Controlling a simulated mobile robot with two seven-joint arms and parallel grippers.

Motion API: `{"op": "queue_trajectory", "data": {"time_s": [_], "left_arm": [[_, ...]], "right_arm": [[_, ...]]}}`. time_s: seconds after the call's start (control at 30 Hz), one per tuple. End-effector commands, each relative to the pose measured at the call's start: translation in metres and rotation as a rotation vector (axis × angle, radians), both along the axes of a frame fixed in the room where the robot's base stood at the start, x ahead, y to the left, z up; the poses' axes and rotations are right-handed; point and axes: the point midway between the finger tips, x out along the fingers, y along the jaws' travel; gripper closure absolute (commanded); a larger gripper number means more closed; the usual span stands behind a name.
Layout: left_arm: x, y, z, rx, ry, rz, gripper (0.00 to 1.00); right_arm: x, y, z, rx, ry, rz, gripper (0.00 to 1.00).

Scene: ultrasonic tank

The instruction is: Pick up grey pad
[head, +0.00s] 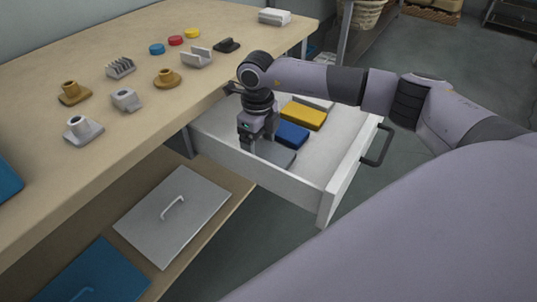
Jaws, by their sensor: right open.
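The grey pad (279,156) lies flat on the floor of the open white drawer (328,170), close to its near wall. My right gripper (251,148) points down into the drawer at the left end of the grey pad. It is open, and its fingertips are partly hidden behind the drawer's near wall. I cannot tell whether they touch the pad. My left gripper is not in the head view.
A blue pad (292,135), a yellow pad (303,116) and a pale pad (318,102) lie farther back in the drawer. The drawer has a dark handle (378,147). The wooden bench (130,135) beside it carries several small fixtures and coloured discs. Lids lie on the lower shelf.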

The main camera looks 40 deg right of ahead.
Motion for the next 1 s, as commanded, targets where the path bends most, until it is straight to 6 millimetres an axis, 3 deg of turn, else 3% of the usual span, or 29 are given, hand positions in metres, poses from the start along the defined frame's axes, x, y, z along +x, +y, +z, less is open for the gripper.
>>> {"op": "queue_trajectory", "data": {"time_s": [0.1, 0.2, 0.23, 0.67, 0.87, 1.0], "left_arm": [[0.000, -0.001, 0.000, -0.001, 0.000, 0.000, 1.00], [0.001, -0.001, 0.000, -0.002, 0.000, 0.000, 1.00], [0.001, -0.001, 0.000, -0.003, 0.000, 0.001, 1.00], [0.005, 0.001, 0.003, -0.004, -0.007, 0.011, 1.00], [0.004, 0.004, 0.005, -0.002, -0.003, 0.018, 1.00], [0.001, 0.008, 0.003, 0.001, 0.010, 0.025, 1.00]], "right_arm": [[0.000, 0.000, 0.001, 0.000, -0.001, 0.001, 0.20], [0.000, 0.000, 0.001, 0.000, -0.001, 0.001, 0.53], [0.000, 0.000, 0.001, 0.000, -0.001, 0.001, 0.59], [0.001, 0.001, 0.008, 0.002, -0.002, 0.001, 0.59], [0.001, 0.000, 0.037, 0.002, -0.006, 0.000, 0.59], [0.002, 0.000, 0.074, 0.002, -0.008, 0.001, 0.59]]}}
